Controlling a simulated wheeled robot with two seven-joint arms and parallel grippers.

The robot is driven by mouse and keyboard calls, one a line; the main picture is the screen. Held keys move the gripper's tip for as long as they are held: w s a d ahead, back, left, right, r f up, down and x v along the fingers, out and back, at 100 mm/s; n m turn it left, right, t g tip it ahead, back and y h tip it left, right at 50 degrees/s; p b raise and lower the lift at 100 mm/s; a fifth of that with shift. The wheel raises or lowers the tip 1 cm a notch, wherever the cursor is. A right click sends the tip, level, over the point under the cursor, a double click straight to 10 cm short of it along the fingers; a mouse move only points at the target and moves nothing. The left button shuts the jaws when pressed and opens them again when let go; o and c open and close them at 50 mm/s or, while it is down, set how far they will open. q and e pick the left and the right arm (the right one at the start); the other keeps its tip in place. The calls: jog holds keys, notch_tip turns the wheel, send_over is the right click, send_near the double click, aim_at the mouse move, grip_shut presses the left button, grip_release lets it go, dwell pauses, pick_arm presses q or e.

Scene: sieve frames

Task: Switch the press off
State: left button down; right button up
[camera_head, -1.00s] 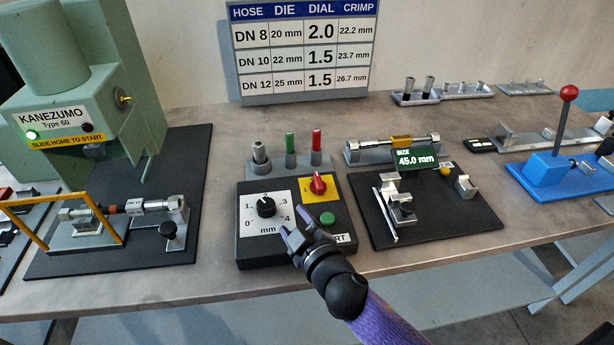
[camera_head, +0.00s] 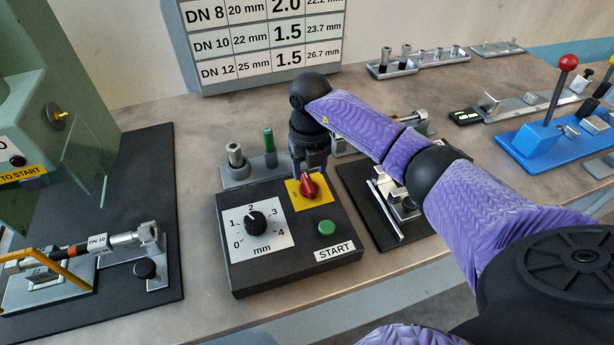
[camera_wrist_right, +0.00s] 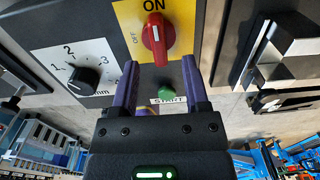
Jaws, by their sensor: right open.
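The red rotary switch (camera_head: 308,185) sits on a yellow plate on the black control box (camera_head: 290,272). In the right wrist view the red switch (camera_wrist_right: 155,40) has its white mark pointing up at ON; OFF is printed on its left. My right gripper (camera_head: 309,165) comes down over the switch from behind. In the right wrist view my right gripper (camera_wrist_right: 163,90) is open, with the switch ahead of the gap between its fingers and nothing held. The green press (camera_head: 85,120) stands at the left, partly out of view. My left gripper is not in view.
The box also carries a black dial (camera_head: 255,222) and a green START button (camera_head: 326,227). A stand with grey and green pins (camera_head: 268,148) is behind it. A black gauge board (camera_head: 360,205) lies to the right, partly hidden by my arm.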

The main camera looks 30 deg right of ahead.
aim_at(309, 182)
notch_tip(309, 182, down, 4)
jog(key=shift+r, duration=0.15)
jog(key=shift+c, duration=0.3)
